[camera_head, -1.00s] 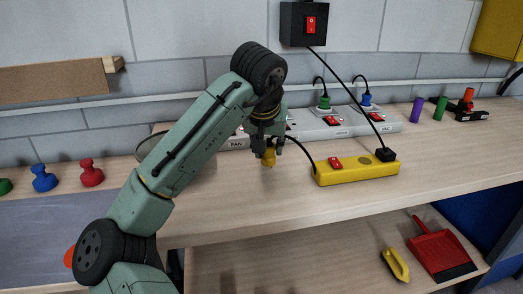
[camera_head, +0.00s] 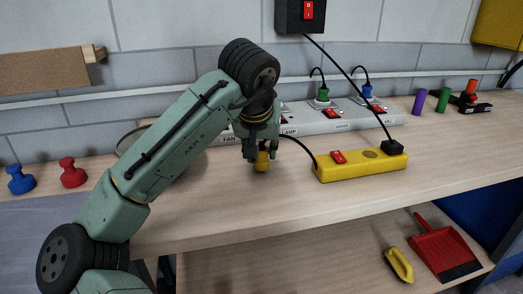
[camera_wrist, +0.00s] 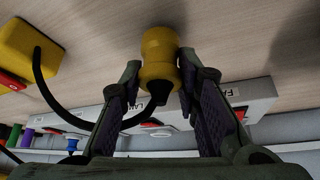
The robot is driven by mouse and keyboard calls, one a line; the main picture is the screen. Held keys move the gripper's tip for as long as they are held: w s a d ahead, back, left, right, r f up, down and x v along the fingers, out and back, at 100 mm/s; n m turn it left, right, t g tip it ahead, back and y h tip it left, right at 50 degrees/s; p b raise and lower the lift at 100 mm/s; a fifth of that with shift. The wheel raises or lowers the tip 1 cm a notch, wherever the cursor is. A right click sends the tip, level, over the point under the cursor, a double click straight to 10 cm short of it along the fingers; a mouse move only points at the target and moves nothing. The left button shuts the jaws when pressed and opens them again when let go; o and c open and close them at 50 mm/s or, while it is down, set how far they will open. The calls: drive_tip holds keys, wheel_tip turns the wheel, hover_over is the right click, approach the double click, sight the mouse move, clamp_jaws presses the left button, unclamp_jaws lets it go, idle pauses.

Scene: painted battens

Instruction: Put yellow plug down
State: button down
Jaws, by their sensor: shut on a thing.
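The yellow plug (camera_head: 262,161) is between the fingers of my gripper (camera_head: 260,150), at the worktop's surface or just above it; I cannot tell if it touches. In the wrist view the plug (camera_wrist: 160,62) sits at the fingertips, and my gripper (camera_wrist: 158,82) is shut on it. A black cord runs from the plug to the yellow power block (camera_head: 360,165), which lies to its right with a red switch and a black plug on top.
A long grey power strip (camera_head: 335,121) with red switches and green and blue plugs stands behind. Pegs (camera_head: 442,100) stand at the right back. Blue (camera_head: 20,181) and red (camera_head: 73,174) knobbed pieces stand at left. The worktop's front is clear.

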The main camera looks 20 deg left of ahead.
drive_tip(key=shift+f, duration=0.5)
drive_tip(key=shift+b, duration=0.3)
drive_tip(key=shift+s+d, duration=0.1)
drive_tip(key=c, duration=1.2)
unclamp_jaws()
drive_tip(key=shift+f, duration=0.15)
drive_tip(key=shift+r, duration=0.75)
drive_tip(key=v, duration=1.1)
drive_tip(key=shift+s+r, duration=0.15)
drive_tip(key=shift+r, duration=0.15)
